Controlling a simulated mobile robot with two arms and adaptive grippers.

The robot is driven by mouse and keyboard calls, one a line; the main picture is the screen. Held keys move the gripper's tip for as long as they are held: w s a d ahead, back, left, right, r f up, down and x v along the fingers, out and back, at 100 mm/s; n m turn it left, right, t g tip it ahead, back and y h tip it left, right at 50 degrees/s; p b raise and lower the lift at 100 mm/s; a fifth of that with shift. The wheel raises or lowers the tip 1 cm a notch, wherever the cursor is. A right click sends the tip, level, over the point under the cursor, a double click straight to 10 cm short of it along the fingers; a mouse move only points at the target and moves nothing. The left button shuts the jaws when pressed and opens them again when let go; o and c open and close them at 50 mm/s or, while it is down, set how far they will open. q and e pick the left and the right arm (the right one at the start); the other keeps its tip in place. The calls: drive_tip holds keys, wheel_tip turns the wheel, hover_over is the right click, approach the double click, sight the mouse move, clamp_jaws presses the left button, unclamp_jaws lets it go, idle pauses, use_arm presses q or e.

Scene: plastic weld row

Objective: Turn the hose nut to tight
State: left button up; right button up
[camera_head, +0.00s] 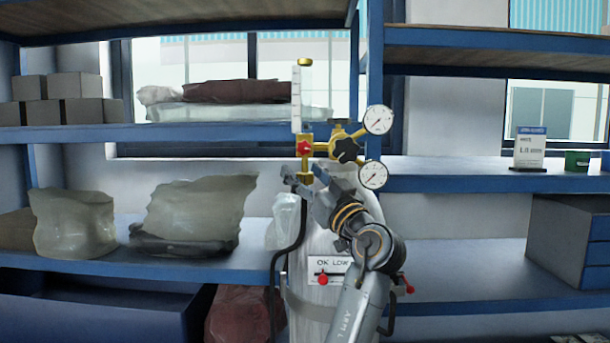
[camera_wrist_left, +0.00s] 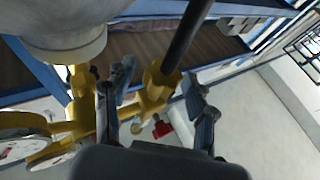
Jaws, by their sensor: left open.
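The brass regulator stands at the top of the pale gas cylinder (camera_head: 315,240) in the head view. A brass hose nut (camera_head: 303,184) shows at its lower left, with the black hose (camera_head: 301,225) hanging below. In the left wrist view the nut (camera_wrist_left: 161,84) and hose (camera_wrist_left: 188,42) lie between the fingers. My left gripper (camera_head: 304,176) is open around the nut, also in the left wrist view (camera_wrist_left: 160,100). I cannot tell whether either finger touches it. My right gripper is not in view.
Two round gauges (camera_head: 378,119) (camera_head: 373,175), a black knob (camera_head: 346,150), a red knob (camera_head: 304,148) and a clear flow tube (camera_head: 296,98) crowd the regulator. Blue shelves (camera_head: 450,183) flank the cylinder. Wrapped bundles (camera_head: 75,222) sit on the left shelf.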

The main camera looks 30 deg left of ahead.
use_arm(q)
drive_tip(key=v, duration=1.1)
drive_tip(key=shift+d+f, duration=0.2)
drive_tip(key=shift+d, duration=0.15)
